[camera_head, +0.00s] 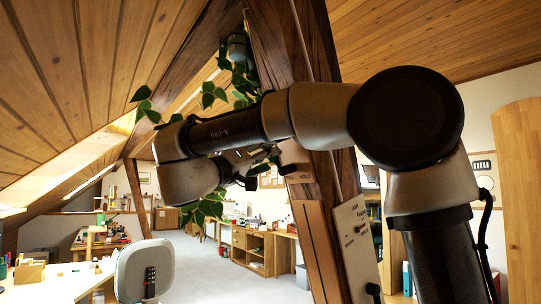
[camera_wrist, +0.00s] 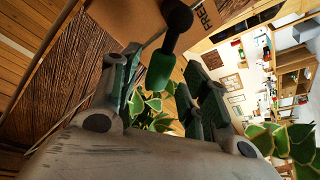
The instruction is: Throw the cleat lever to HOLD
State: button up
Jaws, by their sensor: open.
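The cleat lever (camera_wrist: 162,68) shows in the wrist view as a dark stalk with a green grip, in front of a tan wooden plate (camera_wrist: 130,18). Dark letters reading "FRE", cut off, are on the plate beside the stalk. My gripper (camera_wrist: 165,75) is open, with one finger to each side of the green grip; I cannot tell whether either finger touches it. In the head view my gripper (camera_head: 262,160) is beside the dark timber post (camera_head: 283,50), and the lever is hard to make out behind it.
A leafy plant (camera_head: 208,95) hangs around the post close to my arm and shows behind my fingers (camera_wrist: 150,112). A pale panel (camera_head: 355,240) with small controls is lower on the post. A grey chair back (camera_head: 143,270) and workbenches stand beyond, with open floor between.

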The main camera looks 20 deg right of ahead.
jog(key=shift+x, duration=1.6)
grip_shut()
